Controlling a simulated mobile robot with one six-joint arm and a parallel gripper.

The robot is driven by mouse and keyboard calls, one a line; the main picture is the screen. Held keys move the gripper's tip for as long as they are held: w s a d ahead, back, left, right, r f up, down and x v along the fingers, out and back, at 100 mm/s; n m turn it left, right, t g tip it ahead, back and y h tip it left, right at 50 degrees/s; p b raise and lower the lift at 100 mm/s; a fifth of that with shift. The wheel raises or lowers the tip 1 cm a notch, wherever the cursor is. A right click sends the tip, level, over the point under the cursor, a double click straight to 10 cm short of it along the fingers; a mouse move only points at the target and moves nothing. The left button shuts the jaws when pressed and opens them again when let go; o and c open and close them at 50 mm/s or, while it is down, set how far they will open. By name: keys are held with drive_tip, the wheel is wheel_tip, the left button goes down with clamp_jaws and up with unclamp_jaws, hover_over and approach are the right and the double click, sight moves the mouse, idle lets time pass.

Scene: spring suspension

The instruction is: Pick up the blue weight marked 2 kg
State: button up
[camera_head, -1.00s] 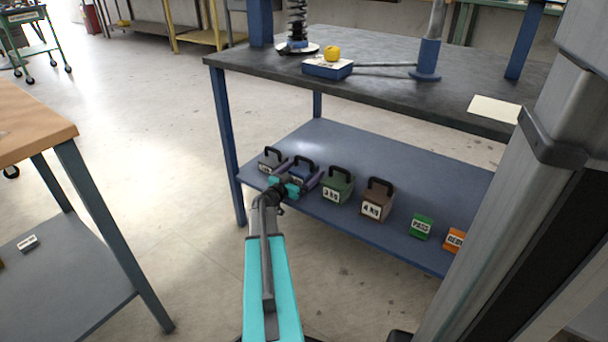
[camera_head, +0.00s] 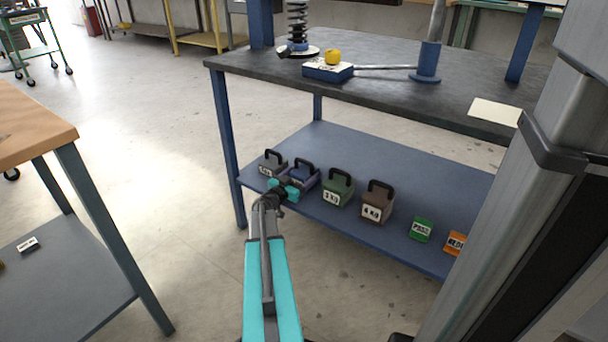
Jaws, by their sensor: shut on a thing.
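The blue weight (camera_head: 308,178) with a black handle is on the lower shelf, second from the left in a row of weights. My gripper (camera_head: 291,184) is at its front left side and hides its label and part of its front. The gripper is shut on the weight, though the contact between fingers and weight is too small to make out. I cannot tell whether the weight touches the shelf or is slightly raised.
A grey weight (camera_head: 271,164) stands close on the left. A green weight (camera_head: 338,189) marked 3 kg and a brown weight (camera_head: 376,203) marked 4 kg stand to the right. Green (camera_head: 421,229) and orange (camera_head: 455,243) blocks follow. The dark tabletop (camera_head: 400,100) overhangs the blue shelf (camera_head: 400,165).

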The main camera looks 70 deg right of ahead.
sight(304, 163)
drive_tip(key=shift+r, duration=0.4)
drive_tip(key=shift+r+p, duration=1.45)
drive_tip(key=shift+r, duration=0.3)
drive_tip(key=s+a+r+p, duration=0.1)
drive_tip(key=a+p, duration=0.4)
drive_tip(key=a, duration=1)
drive_tip(key=shift+s+a+p, duration=0.3)
drive_tip(key=shift+s+a, duration=0.1)
drive_tip(key=shift+s, duration=0.15)
drive_tip(key=shift+r, duration=0.15)
